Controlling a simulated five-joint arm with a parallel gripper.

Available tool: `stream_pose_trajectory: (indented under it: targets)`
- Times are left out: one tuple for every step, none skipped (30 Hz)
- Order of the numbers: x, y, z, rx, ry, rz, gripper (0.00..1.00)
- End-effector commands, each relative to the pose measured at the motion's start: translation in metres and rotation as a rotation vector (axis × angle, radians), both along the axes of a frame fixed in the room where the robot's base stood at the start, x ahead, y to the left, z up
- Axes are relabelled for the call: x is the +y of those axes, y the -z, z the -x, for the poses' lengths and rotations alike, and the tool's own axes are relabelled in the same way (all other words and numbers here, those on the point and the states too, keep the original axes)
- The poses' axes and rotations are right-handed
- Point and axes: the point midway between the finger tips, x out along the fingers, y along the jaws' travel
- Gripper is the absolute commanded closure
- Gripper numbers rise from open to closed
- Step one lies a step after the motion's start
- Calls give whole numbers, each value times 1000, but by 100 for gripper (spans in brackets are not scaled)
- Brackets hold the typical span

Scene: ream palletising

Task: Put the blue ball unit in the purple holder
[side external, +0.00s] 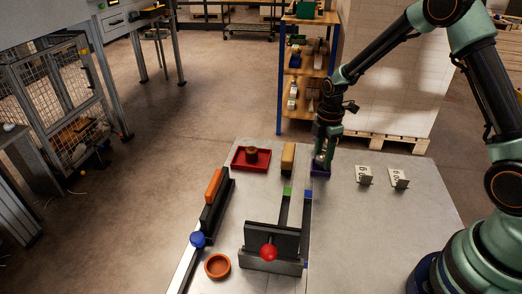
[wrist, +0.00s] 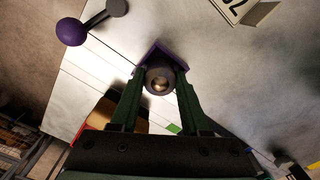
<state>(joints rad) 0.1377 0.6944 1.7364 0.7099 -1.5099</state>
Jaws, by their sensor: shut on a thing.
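The purple holder (wrist: 152,53) is a square piece showing beyond my fingertips in the wrist view. In the side view the purple holder (side external: 320,173) is at the table's far edge, directly below my gripper (side external: 321,160). My gripper (wrist: 160,84) is shut on a round unit with a shiny metal ball (wrist: 159,80), which I take for the ball unit; its body looks dark, and blue is not clear. The unit overlaps the holder in the wrist view. I cannot tell whether it is inside or just above. My fingers hide its sides.
A tan block (side external: 288,157) and a red tray (side external: 251,160) are left of my gripper. Number cards (side external: 364,176) stand to the right. A red ball (side external: 268,252) and a blue knob (side external: 198,240) are nearer. A purple ball (wrist: 71,32) on a rod shows in the wrist view.

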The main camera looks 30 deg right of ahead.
Motion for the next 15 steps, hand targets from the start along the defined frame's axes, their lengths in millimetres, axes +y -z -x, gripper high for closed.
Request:
stream_pose_trajectory:
  targets:
    - [0,0,0,-1,0,0,100]
    - [0,0,0,-1,0,0,100]
    - [0,1,0,0,0,0,100]
    - [0,1,0,0,0,0,100]
    - [0,2,0,0,0,0,100]
    - [0,3,0,0,0,0,50]
    - [0,3,0,0,0,0,39]
    - [0,3,0,0,0,0,27]
    - [0,3,0,0,0,0,24]
    - [0,2,0,0,0,0,24]
    - [0,2,0,0,0,0,24]
    - [0,2,0,0,0,0,24]
    - [0,2,0,0,0,0,24]
    - [0,2,0,0,0,0,24]
    - [0,2,0,0,0,0,24]
